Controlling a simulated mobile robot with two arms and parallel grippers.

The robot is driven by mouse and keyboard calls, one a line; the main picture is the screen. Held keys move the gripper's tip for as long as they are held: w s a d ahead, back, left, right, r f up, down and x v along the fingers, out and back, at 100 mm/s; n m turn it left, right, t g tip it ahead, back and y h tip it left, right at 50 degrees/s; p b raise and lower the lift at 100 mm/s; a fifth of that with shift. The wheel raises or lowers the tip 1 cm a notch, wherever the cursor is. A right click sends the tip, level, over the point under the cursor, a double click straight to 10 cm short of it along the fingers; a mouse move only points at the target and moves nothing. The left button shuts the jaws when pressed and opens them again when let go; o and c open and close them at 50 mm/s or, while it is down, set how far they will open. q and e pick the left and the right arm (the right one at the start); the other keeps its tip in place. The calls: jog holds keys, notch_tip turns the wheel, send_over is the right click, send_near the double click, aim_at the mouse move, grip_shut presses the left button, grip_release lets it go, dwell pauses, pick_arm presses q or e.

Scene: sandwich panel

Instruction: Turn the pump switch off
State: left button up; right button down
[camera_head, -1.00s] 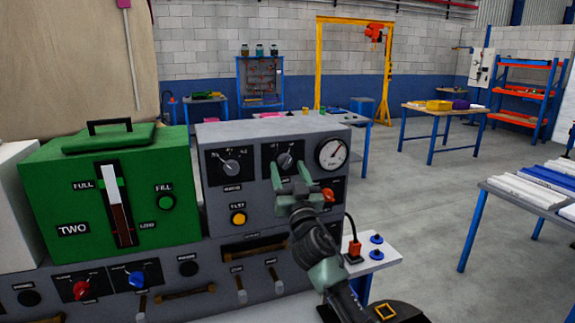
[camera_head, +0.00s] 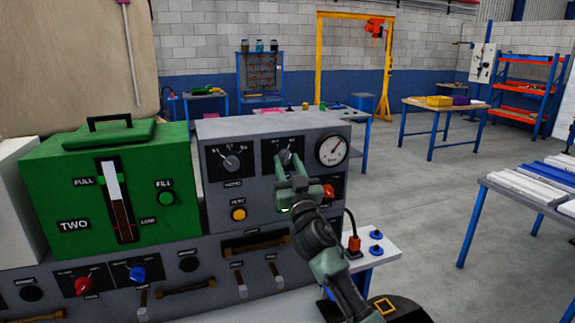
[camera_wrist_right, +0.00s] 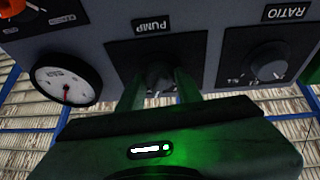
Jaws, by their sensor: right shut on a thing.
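The pump switch (camera_head: 285,158) is a dark rotary knob on the grey panel's upper right part, between the ratio knob and the round gauge. It also shows in the right wrist view (camera_wrist_right: 161,73), where the picture is upside down and the PUMP label stands above it. My right gripper (camera_head: 290,170) is shut on the pump switch, one finger on each side, as the right wrist view shows (camera_wrist_right: 160,88). The fingers hide part of the switch and its scale, so I cannot read its setting. My left gripper is not in view.
The ratio knob (camera_head: 232,163) is left of the switch and the gauge (camera_head: 332,150) right. An orange-red control (camera_head: 328,190) and a yellow button (camera_head: 238,214) sit lower. A green tank box (camera_head: 60,180) stands at left. Open floor lies to the right.

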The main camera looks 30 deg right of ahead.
jog(key=n+y, duration=0.2)
jog(key=n, duration=0.1)
jog(key=shift+d+t, duration=0.15)
jog(key=shift+t, duration=0.15)
jog(key=n+y+p, duration=0.1)
jog(key=n, duration=0.3)
jog(key=shift+d+r+y, duration=0.1)
jog(key=shift+y, duration=0.3)
jog(key=n+y+p, duration=0.1)
jog(key=n, duration=0.1)
jog(key=n+y+p, duration=0.1)
jog(key=n, duration=0.2)
jog(key=shift+s+d+r+y, duration=0.1)
jog(key=shift+d+y, duration=0.05)
jog(key=shift+y, duration=0.25)
jog(key=shift+n+g+y+p, duration=0.4)
jog(key=shift+n+y+p, duration=0.5)
jog(key=shift+n, duration=1.2)
jog(key=c, duration=1)
grip_release()
jog(key=shift+o, duration=0.2)
jog(key=shift+s, duration=0.1)
